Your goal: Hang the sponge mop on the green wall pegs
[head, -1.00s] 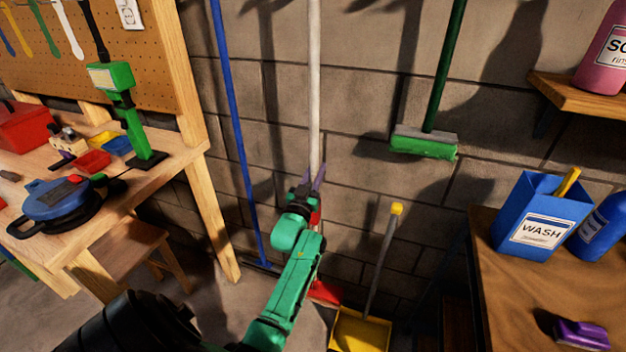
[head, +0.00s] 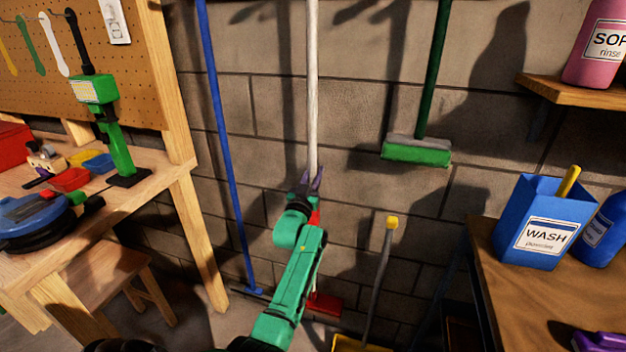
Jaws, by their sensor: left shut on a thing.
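The sponge mop appears to be the long tool with a white handle (head: 312,90) and a red head (head: 324,304) low by the floor. It stands nearly upright before the block wall, its top out of view. My left gripper (head: 307,183) is shut around the lower white handle; my green forearm hides part of the shaft below. Whether the head touches the floor is unclear. No green wall pegs can be made out. My right gripper is not in view.
A blue-handled tool (head: 225,135) stands left of the mop. A green-headed broom (head: 416,150) hangs to the right. A yellow dustpan (head: 362,344) is on the floor. A workbench (head: 150,195) stands left, a wooden table (head: 510,290) and shelf (head: 575,92) right.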

